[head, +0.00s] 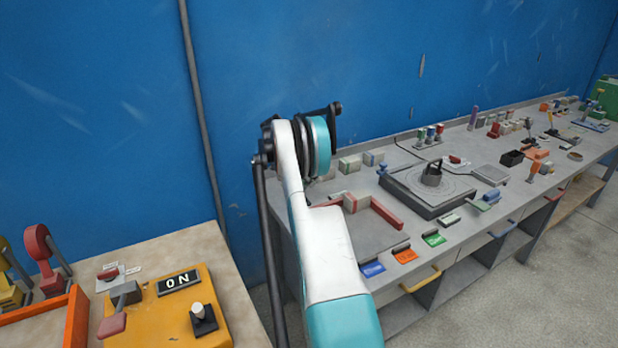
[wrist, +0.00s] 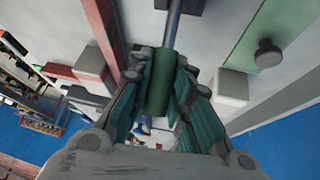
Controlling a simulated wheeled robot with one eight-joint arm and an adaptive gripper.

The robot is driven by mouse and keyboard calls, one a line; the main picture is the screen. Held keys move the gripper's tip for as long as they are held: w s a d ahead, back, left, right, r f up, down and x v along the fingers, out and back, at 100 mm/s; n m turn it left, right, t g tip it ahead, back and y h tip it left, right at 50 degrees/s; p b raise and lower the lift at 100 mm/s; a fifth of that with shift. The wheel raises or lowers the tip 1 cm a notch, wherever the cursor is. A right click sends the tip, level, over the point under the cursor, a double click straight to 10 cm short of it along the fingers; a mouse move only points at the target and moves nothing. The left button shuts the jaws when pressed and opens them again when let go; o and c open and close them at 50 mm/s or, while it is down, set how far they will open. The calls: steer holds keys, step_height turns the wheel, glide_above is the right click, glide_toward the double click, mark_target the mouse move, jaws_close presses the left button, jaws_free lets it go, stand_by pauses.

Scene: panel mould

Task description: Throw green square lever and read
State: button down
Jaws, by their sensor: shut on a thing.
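In the wrist view a dark green lever grip (wrist: 160,88) on a grey rod lies between the fingers of my gripper (wrist: 165,68). My gripper is shut on this grip, and the rod runs on towards the top of the picture. Whether the grip belongs to a square lever I cannot tell from here. In the head view my white and teal arm hides my gripper and the lever. An "ON" display (head: 180,283) shows on a yellow box (head: 160,318) at lower left; I cannot tell whether it belongs to this lever.
A long grey bench (head: 455,228) along the blue wall holds several blocks, levers and a turntable (head: 432,184). A red lever (head: 38,247) stands at far left. In the wrist view a green bar (wrist: 258,28) with a round knob (wrist: 268,54) lies right of my fingers.

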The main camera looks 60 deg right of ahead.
stand_by(0.3)
steer(key=c, duration=1.4)
jaws_free()
steer(key=shift+d+f, duration=0.1)
steer(key=shift+c, duration=0.2)
steer(key=v, duration=1.2)
